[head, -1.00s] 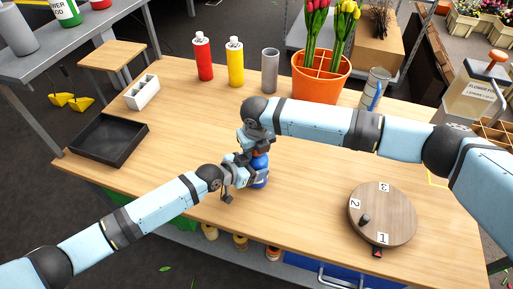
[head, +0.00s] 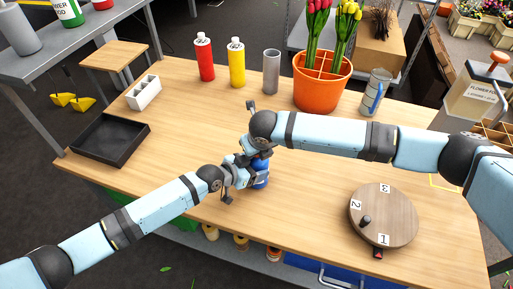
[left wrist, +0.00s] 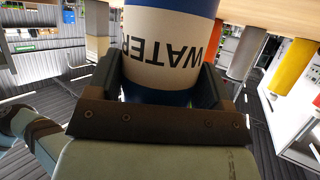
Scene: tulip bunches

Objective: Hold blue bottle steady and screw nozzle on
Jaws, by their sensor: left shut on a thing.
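The blue bottle (head: 262,181) stands on the wooden table near its front edge, partly hidden by my arms. In the left wrist view the bottle (left wrist: 170,45) shows a cream label reading WATER. My left gripper (head: 250,178) is closed around the bottle's body, with a finger on each side of it in the left wrist view. My right gripper (head: 255,152) is directly above the bottle, at its top. Its fingers are mostly hidden by its own wrist, so their opening cannot be told. The nozzle cannot be made out there.
A round wooden turntable (head: 395,212) with numbered tags lies at the right. A black tray (head: 108,140) and a white divided holder (head: 144,92) are at the left. Red (head: 204,58) and yellow (head: 237,62) bottles, a grey cylinder (head: 271,72) and an orange tulip pot (head: 320,92) stand at the back.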

